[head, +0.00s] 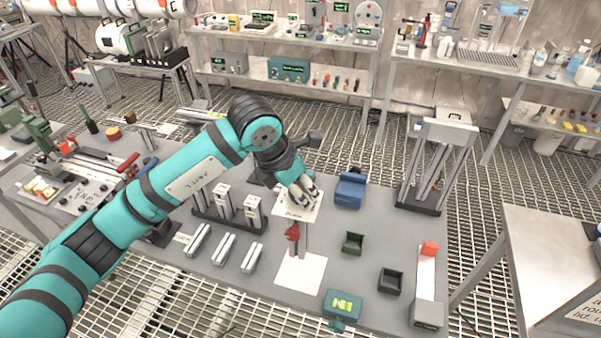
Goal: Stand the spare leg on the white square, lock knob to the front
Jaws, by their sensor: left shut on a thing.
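The spare leg (302,240) is a short grey post with a red lock knob (292,231) on its left side as seen here. It looks roughly upright, directly below my left gripper (303,198). The gripper is shut on the leg's top end; the grip itself is small and partly hidden by the fingers. The white square (301,275) lies flat on the grey table. The leg's lower end shows at the square's back edge; I cannot tell whether it touches. My right gripper is not in view.
Behind the leg lies a white card (290,212). Left are several metal bars (223,249) and a rack of posts (225,205). Right are a blue block (350,190), a green bin (352,242), a black bin (390,281) and a red-topped stand (427,280). A green box (342,305) sits in front.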

